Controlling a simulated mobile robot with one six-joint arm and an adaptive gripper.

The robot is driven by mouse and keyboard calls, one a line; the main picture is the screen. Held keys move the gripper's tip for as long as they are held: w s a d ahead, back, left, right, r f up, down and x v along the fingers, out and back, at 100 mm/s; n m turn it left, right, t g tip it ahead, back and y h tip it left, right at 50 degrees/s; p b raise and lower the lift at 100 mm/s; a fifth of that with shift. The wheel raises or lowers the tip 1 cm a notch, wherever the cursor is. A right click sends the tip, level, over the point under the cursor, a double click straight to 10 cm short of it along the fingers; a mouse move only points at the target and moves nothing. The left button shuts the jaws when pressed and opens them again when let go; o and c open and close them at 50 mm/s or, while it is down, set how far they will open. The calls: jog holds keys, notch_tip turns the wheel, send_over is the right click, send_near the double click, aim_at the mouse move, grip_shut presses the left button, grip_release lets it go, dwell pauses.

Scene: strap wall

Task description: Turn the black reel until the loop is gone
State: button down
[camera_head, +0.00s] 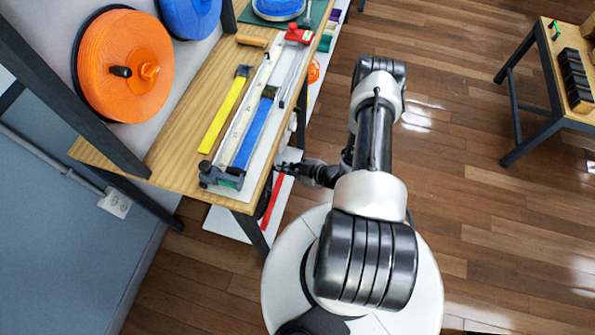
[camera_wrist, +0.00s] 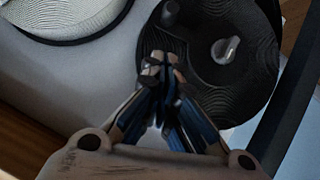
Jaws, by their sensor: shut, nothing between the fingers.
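The black reel (camera_wrist: 225,85) fills the upper right of the wrist view, a round disc with fine winding lines. It carries a dark crank knob (camera_wrist: 170,14) near its upper left edge and a silvery knob (camera_wrist: 225,50) near its middle. My gripper (camera_wrist: 160,66) is shut and empty, its fingertips in front of the reel's left part, below the dark knob; whether they touch the reel I cannot tell. In the head view my gripper (camera_head: 284,166) is beside the bench's front edge. I cannot make out a strap loop in either view.
A pale reel (camera_wrist: 70,18) is at upper left in the wrist view. A dark bar (camera_wrist: 292,100) runs along the right. In the head view, the wooden bench (camera_head: 187,150) holds several tools; an orange reel (camera_head: 125,95) and a blue reel (camera_head: 190,15) hang behind it.

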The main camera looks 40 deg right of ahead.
jog(key=shift+w+f+b, duration=0.25)
jog(key=shift+w+f, duration=0.1)
jog(key=shift+f, duration=0.35)
jog(key=shift+w+f+b, duration=0.3)
jog(key=shift+w+f, duration=0.05)
jog(key=shift+f, duration=0.35)
jog(key=shift+w+f+b, duration=0.25)
jog(key=shift+w+f, duration=0.1)
jog(key=shift+f, duration=0.35)
jog(key=shift+f, duration=0.15)
